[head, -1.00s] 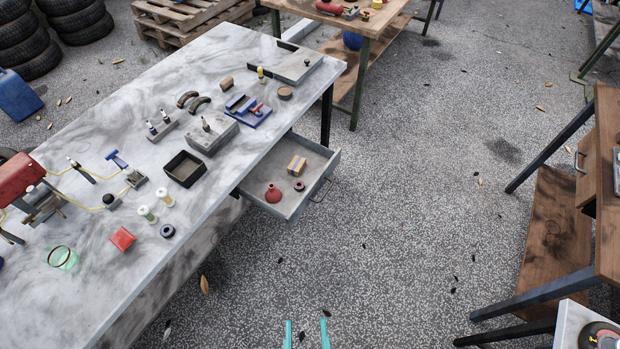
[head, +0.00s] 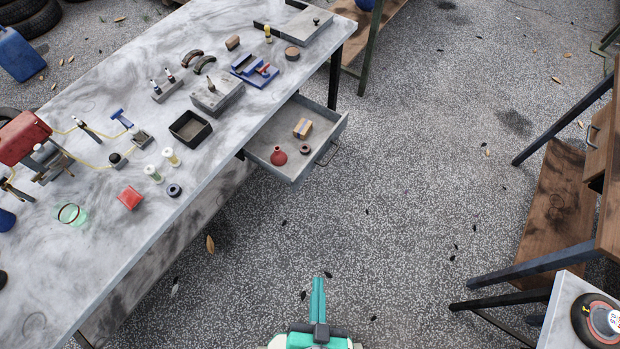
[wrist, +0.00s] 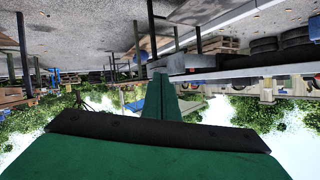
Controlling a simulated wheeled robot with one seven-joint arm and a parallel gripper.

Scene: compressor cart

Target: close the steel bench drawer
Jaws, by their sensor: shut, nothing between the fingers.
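The steel bench drawer (head: 291,170) hangs open from the right side of the grey bench (head: 130,232) in the head view. Its wire handle (head: 328,154) is on its outer front. Inside lie a red funnel-shaped piece (head: 278,156), a dark ring (head: 305,149) and a tan-and-purple block (head: 302,128). My gripper (head: 318,282) is at the bottom middle, its teal fingers shut together and empty, over the floor and well apart from the drawer. In the wrist view my gripper (wrist: 159,80) also shows shut, with the scene upside down.
The bench top holds a blue vise (head: 254,70), a black tray (head: 190,128) and several small parts. A wooden bench (head: 555,200) with dark legs stands at the right, and a small table with a black disc (head: 590,318) at the lower right.

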